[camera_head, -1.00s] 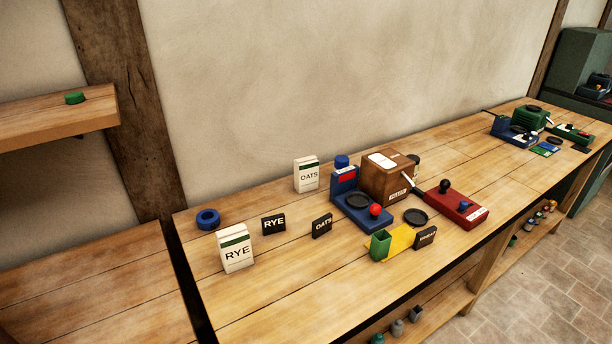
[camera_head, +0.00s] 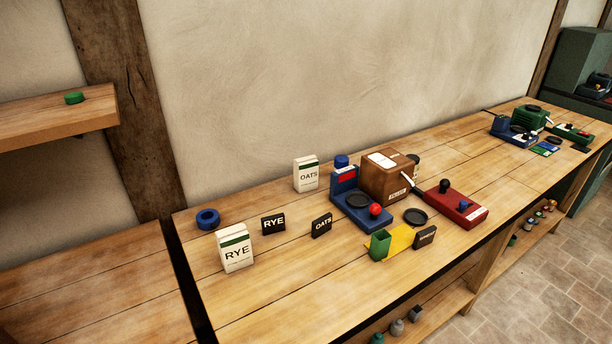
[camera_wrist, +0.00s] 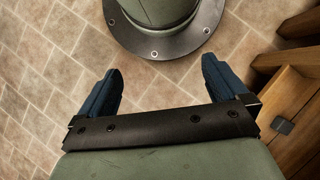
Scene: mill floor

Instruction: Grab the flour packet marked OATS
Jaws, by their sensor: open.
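The flour packet marked OATS (camera_head: 307,175) is white with a green band near its top. It stands upright near the back of the bench, left of a blue device. A second white packet, marked RYE (camera_head: 236,250), stands nearer the front left. My gripper (camera_wrist: 160,83) shows only in the wrist view, its two blue fingers apart and nothing between them. It is over the tiled floor, away from the packets. The head view does not show it.
A blue ring (camera_head: 207,219) lies at the left. The blue device (camera_head: 361,207) and a brown wooden box (camera_head: 388,177) stand right of the OATS packet.

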